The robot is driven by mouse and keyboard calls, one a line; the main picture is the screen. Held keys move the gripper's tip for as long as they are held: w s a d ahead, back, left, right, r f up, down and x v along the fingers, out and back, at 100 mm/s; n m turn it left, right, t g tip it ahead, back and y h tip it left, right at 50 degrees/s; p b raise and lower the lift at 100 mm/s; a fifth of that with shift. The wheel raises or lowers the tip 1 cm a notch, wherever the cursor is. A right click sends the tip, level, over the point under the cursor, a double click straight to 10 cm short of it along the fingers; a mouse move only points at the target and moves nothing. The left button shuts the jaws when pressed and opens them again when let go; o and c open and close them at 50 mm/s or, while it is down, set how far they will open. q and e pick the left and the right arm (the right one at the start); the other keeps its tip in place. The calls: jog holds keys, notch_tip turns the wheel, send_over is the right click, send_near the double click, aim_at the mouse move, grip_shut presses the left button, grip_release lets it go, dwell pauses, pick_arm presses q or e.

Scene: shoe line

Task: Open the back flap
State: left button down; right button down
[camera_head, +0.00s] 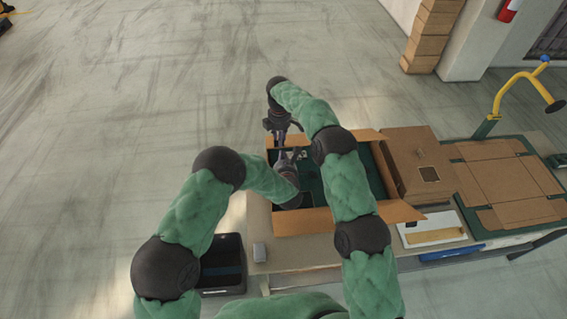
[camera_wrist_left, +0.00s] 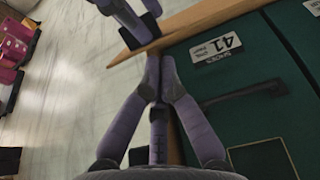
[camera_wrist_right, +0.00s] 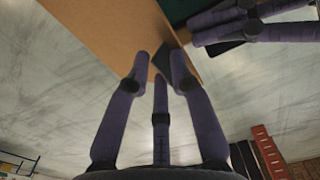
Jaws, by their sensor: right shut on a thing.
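An open brown cardboard box (camera_head: 300,222) stands on the table, with dark green contents inside. The far flap (camera_head: 355,135) is folded outward. My right gripper (camera_head: 281,128) is at the box's far left corner. In the right wrist view my right gripper (camera_wrist_right: 160,62) is shut on the edge of a brown cardboard flap (camera_wrist_right: 105,25), which looks like the back flap. My left gripper (camera_head: 290,158) is over the left part of the box opening. In the left wrist view its tips (camera_wrist_left: 160,72) are nearly together, with nothing seen between them. A green shoebox labelled 41 (camera_wrist_left: 235,60) lies below.
A closed brown box (camera_head: 410,155) stands right of the open box. Flat cardboard (camera_head: 505,182) lies further right near a yellow stand (camera_head: 505,95). A black bin (camera_head: 222,265) is at the front left. My two grippers are close together.

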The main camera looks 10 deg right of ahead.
pick_arm(q)
jog(key=shift+w+f, duration=0.2)
jog(key=shift+w, duration=0.4)
pick_arm(e)
jog(key=shift+w+d+f, duration=0.15)
jog(key=shift+w, duration=0.15)
